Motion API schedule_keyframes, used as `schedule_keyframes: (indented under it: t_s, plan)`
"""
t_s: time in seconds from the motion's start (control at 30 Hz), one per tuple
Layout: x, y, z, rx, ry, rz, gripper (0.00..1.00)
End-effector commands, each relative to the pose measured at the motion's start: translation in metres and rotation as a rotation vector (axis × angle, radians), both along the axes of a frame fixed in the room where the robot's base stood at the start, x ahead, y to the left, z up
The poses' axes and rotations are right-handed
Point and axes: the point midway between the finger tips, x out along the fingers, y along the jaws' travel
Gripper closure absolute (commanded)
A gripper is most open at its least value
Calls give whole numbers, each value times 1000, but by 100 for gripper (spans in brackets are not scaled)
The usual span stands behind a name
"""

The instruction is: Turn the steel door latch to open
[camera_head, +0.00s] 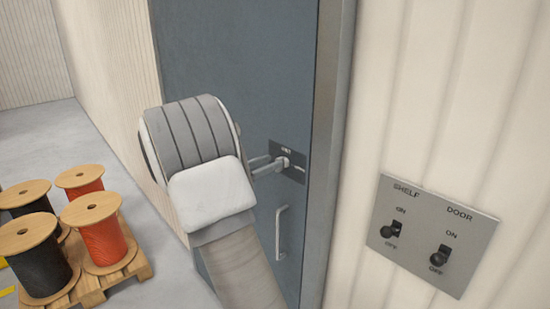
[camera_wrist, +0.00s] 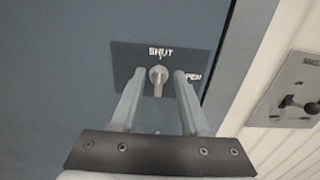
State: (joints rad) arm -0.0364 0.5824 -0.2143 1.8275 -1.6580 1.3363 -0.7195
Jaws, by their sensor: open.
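The steel door latch (camera_wrist: 158,78) sits on a dark plate (camera_wrist: 127,62) marked SHUT above it and OPEN to its right. Its tab hangs down from a round hub in the wrist view. In the head view the plate (camera_head: 291,155) is on the blue-grey door (camera_head: 240,60), with the latch partly hidden by my fingers. My gripper (camera_wrist: 160,85) is open, with one finger on each side of the latch in the wrist view. I cannot tell whether either finger touches it. In the head view my gripper (camera_head: 265,164) reaches the plate from the left.
A vertical door handle (camera_head: 280,232) is below the latch. A switch panel (camera_head: 425,222) with SHELF and DOOR switches is on the wall to the right. Several cable reels (camera_head: 102,235) stand on a wooden pallet (camera_head: 125,272) at lower left. Grey floor (camera_head: 60,135) lies clear behind them.

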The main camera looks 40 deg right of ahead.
Motion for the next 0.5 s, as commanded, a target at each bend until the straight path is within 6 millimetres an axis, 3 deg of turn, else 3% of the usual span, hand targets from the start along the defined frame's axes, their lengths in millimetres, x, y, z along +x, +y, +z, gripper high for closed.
schedule_keyframes:
  t_s: [0.2,0.5]
  plan:
    - [2,-24,0,0,1,-1,55]
    - [3,-27,0,0,0,1,55]
